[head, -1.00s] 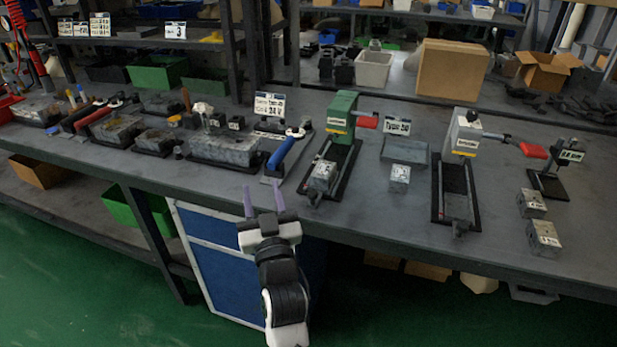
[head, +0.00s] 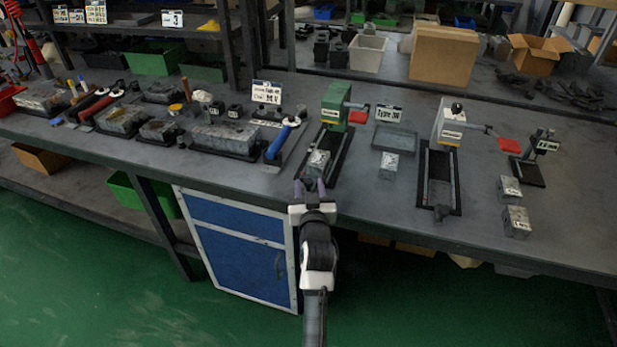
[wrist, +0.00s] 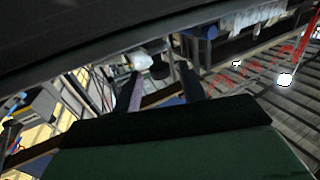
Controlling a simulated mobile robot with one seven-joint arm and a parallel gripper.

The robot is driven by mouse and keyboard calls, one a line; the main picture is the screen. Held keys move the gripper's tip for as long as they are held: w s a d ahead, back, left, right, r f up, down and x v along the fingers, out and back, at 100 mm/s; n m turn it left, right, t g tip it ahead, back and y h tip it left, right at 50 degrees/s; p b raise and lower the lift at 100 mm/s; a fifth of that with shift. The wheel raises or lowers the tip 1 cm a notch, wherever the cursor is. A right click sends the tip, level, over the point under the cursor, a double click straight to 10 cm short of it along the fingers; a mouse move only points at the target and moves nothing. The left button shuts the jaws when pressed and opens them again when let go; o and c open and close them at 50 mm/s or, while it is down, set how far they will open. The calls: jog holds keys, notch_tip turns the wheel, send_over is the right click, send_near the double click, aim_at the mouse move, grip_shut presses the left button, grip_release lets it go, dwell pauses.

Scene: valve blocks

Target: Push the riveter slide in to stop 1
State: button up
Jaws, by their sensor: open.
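A green press (head: 335,103) with a red handle (head: 358,117) stands on the bench. A dark slide track (head: 340,158) runs from it toward the bench's front edge, with a grey metal block (head: 318,163) near its front end. A similar grey-white press (head: 450,122) with its own track (head: 439,178) stands to the right. I cannot read which is the riveter. My gripper (head: 310,187) is open at the front end of the green press's track, its two fingers apart around or just before the small end knob. In the wrist view the open fingers (wrist: 162,90) show a dark round part beyond them.
A blue-handled tool (head: 281,141) lies just left of the green press. A loose metal block (head: 388,165) and a shallow tray (head: 395,137) sit to the right. More blocks (head: 516,222) lie farther right. The blue cabinet (head: 243,245) is below the bench.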

jog(key=shift+w+a, duration=0.15)
jog(key=shift+w, duration=1.05)
grip_shut()
